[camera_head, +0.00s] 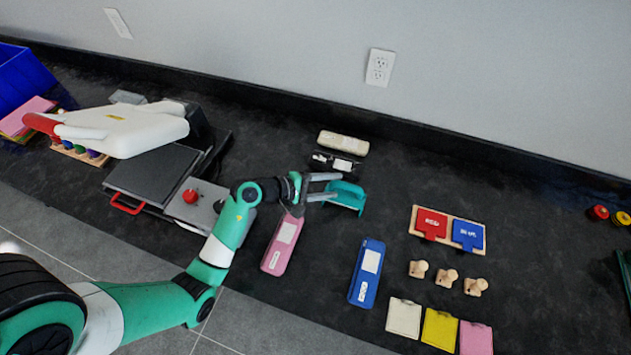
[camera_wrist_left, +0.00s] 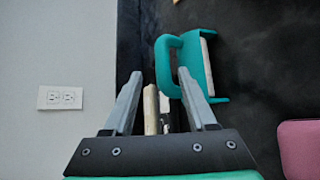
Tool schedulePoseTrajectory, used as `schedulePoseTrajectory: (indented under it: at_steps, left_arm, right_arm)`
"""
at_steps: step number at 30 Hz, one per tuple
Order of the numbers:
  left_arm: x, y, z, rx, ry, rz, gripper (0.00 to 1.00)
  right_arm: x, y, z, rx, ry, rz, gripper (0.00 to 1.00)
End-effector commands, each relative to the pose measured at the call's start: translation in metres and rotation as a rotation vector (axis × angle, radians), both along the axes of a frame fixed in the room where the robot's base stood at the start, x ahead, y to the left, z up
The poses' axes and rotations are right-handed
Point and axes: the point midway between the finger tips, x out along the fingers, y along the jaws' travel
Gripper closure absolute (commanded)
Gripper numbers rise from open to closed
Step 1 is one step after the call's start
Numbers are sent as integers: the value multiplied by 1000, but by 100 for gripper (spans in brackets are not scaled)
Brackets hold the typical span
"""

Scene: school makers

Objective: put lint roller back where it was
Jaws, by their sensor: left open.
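The lint roller seems to be the teal piece (camera_head: 346,197) with a loop handle, lying on the dark counter right of my left gripper (camera_head: 338,187). In the left wrist view the teal piece (camera_wrist_left: 200,72) shows its loop handle, with a pale strip along its body. My left gripper (camera_wrist_left: 160,74) is open and empty, its two fingers pointing at the handle. The near part of the loop shows just ahead of and between the fingertips; I cannot tell whether they touch it. My right gripper is not in view.
A cream case (camera_head: 343,143) and a black case (camera_head: 333,163) lie behind. A pink case (camera_head: 282,244) and a blue case (camera_head: 367,272) lie in front. A grey press (camera_head: 155,174) stands left. Red and blue stamp pads (camera_head: 449,231) and wooden stamps (camera_head: 446,278) sit right.

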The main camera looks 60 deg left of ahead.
Motion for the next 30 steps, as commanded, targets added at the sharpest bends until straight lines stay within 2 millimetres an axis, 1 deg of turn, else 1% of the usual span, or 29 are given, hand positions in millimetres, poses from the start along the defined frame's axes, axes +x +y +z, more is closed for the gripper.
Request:
schedulePoseTrajectory:
  at_steps: [1,3,6,9,13,23,25,26,28,29,30]
  left_arm:
    - [-12,4,9,0,0,6,43]
    - [-27,7,16,-1,-1,6,43]
    - [-43,10,22,-1,-1,4,43]
    - [-53,12,26,1,-2,3,43]
    - [-58,12,27,0,-1,-1,43]
    - [-56,12,29,-3,-9,1,43]
    - [-48,11,43,-26,-51,9,43]
    - [-43,10,55,-47,-85,13,43]
    - [-25,6,97,-134,-205,26,43]
    - [-17,3,122,-191,-272,29,43]
    - [-8,-2,162,-290,-374,27,43]
  right_arm:
    - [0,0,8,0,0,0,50]
    - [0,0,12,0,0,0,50]
    - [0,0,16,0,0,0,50]
    - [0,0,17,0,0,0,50]
    - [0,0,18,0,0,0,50]
    - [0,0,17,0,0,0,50]
    - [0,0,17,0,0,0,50]
    - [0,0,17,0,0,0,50]
    - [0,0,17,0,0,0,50]
    - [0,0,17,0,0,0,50]
    - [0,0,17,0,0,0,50]
